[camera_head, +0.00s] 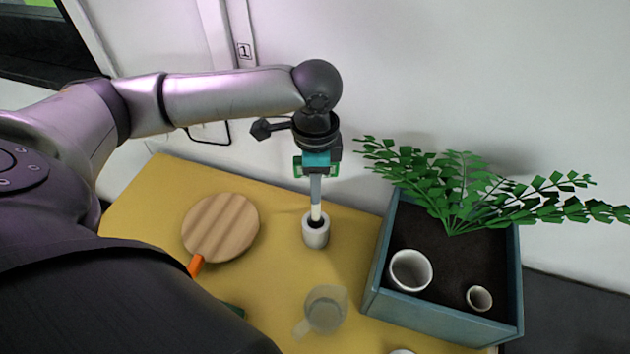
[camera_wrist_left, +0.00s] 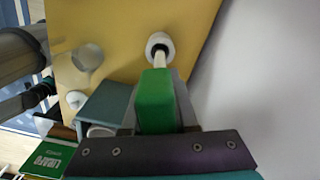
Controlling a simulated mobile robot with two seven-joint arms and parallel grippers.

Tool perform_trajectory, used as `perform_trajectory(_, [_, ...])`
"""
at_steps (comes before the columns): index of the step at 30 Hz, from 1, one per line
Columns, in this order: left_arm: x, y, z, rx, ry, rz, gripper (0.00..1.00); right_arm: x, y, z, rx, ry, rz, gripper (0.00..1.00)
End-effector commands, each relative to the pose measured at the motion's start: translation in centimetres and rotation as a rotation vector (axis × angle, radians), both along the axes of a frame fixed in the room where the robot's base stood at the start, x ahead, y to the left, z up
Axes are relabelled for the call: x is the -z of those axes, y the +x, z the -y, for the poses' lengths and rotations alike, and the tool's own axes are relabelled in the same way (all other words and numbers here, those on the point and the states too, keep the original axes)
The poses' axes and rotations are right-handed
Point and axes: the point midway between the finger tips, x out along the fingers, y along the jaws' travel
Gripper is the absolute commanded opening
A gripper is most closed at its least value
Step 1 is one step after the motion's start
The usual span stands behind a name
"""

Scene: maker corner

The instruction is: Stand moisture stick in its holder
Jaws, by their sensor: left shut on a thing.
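My left gripper (camera_head: 317,172) is shut on the moisture stick (camera_head: 316,205), which stands about upright with its pale shaft pointing down. Its green head (camera_wrist_left: 157,102) is between the fingers in the left wrist view. The holder (camera_head: 316,236) is a small white cup with a dark opening, standing on the yellow table. The shaft's lower end is at the holder's opening; I cannot tell how deep it is inside. The holder also shows in the left wrist view (camera_wrist_left: 160,42). A dark, teal-marked part at that view's left edge looks like my right gripper (camera_wrist_left: 40,92), too small to read.
A blue-grey planter (camera_head: 430,325) with a green plant (camera_head: 455,190) and two white pots (camera_head: 410,270) stands right of the holder. A clear pitcher (camera_head: 325,310) stands in front. A round wooden board (camera_head: 220,228) lies to the left. The wall rises behind the table (camera_head: 150,205).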

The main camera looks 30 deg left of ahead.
Motion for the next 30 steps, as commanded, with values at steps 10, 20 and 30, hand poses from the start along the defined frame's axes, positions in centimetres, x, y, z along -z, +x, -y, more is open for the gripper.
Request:
perform_trajectory(10, [0.5, 0.0, 0.0, 0.000, -0.001, -0.001, 0.00, 0.1, 0.0, 0.0, 0.000, 0.000, 0.000, 0.99])
perform_trajectory(20, [1.3, 0.0, 0.0, 0.000, 0.000, 0.000, 0.00, 0.3, 0.0, 0.0, 0.000, 0.000, 0.000, 0.99])
perform_trajectory(30, [2.1, 0.0, 0.0, 0.000, -0.001, -0.001, 0.00, 0.5, 0.0, 0.0, 0.000, 0.000, 0.000, 0.99])
